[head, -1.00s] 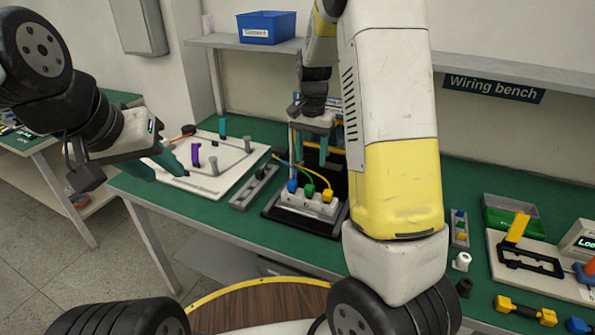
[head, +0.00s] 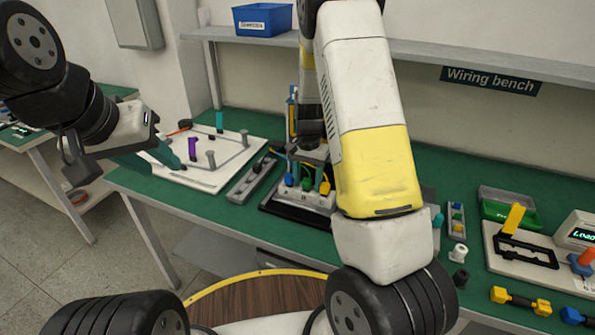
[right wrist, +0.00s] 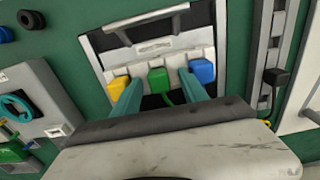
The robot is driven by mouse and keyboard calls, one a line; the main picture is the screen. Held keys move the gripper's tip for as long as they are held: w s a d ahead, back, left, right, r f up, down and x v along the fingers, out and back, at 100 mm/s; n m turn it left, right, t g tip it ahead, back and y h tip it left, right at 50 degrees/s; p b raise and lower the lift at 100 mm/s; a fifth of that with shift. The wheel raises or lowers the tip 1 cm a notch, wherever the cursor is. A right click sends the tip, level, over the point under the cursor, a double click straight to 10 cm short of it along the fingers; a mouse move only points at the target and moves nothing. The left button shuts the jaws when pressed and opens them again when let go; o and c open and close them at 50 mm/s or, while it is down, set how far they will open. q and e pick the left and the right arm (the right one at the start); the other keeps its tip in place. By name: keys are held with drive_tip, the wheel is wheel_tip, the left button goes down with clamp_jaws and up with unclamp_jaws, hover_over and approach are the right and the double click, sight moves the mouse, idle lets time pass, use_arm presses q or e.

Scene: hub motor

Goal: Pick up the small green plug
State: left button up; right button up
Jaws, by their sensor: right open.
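The small green plug (right wrist: 159,80) sits in the middle of a white socket block (right wrist: 147,47), between a yellow plug (right wrist: 118,86) and a blue plug (right wrist: 202,71). In the head view the green plug (head: 307,185) shows low between the fingers of my right gripper (head: 307,176). In the right wrist view my right gripper (right wrist: 160,94) is open, one teal finger on each side of the green plug, with gaps to it. I cannot tell how far down the fingertips reach. My left gripper (head: 165,160) is open and empty by the white board at left.
The yellow and blue plugs stand close outside my right fingers. A grey rail (head: 252,180) lies left of the block. A white board (head: 212,183) with pegs is further left. A green bin (head: 508,214) stands at right.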

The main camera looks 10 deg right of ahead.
sight(307, 181)
drive_tip(key=shift+c, duration=0.2)
clamp_jaws()
drive_tip(key=shift+r, duration=0.1)
drive_tip(key=shift+r, duration=0.45)
drive_tip(key=r, duration=0.2)
drive_tip(key=shift+s+a+r, duration=0.2)
drive_tip(key=shift+s+r, duration=0.15)
drive_tip(key=shift+s, duration=0.05)
drive_tip(key=s+a, duration=0.3)
drive_tip(key=s, duration=0.4)
drive_tip(key=s+a+r, duration=0.1)
drive_tip(key=s+a, duration=0.2)
drive_tip(key=s, duration=0.4)
drive_tip(key=shift+r, duration=0.15)
